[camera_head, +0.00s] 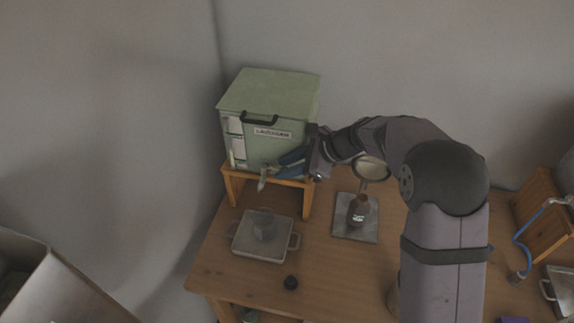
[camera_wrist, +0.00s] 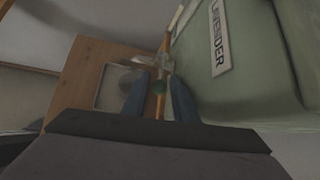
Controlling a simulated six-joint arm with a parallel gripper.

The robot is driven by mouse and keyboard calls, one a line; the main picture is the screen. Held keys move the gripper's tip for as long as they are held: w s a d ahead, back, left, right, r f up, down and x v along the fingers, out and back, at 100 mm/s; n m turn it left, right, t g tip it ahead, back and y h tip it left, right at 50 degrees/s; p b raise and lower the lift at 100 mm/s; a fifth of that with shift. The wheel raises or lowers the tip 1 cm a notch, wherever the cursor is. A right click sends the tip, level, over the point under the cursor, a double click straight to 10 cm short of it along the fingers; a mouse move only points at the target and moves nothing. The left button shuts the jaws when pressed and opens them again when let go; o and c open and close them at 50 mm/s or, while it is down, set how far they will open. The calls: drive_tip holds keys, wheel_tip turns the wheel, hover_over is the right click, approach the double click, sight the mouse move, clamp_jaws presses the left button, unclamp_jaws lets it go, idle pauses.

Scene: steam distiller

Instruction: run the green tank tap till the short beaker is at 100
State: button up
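The green tank (camera_head: 268,108) stands on a small wooden stand, with a label on its front that reads LAVENDER in the wrist view (camera_wrist: 221,37). Its tap (camera_head: 263,178) sticks out low at the front; a round green tap knob (camera_wrist: 159,87) shows in the wrist view. The short beaker (camera_head: 265,229) stands on a pale tray below the tap; its level and marks are too small to read. My gripper (camera_head: 280,167) is at the tank's lower front. Its blue fingers (camera_wrist: 158,95) are apart with the knob between them; contact is unclear.
The pale tray (camera_head: 247,249) has side handles. A brown bottle (camera_head: 358,211) stands on a grey plate (camera_head: 343,233) to the right, by a round pan (camera_head: 371,169). The wooden stand (camera_head: 308,198) is close below my gripper.

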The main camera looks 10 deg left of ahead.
clamp_jaws()
drive_tip(key=shift+s, duration=0.15)
drive_tip(key=shift+s+a+m+t+h+b, duration=0.2)
drive_tip(key=shift+s+m+t+h+b, duration=0.25)
drive_tip(key=shift+m+t, duration=0.4)
drive_tip(key=shift+s+a+m+t+h+b, duration=0.2)
drive_tip(key=shift+s+m+t+b, duration=0.35)
drive_tip(key=shift+m, duration=0.55)
drive_tip(key=shift+s+a+m+t+h+b, duration=0.15)
drive_tip(key=shift+s+m+t+h+b, duration=0.3)
drive_tip(key=shift+m+t, duration=0.4)
unclamp_jaws()
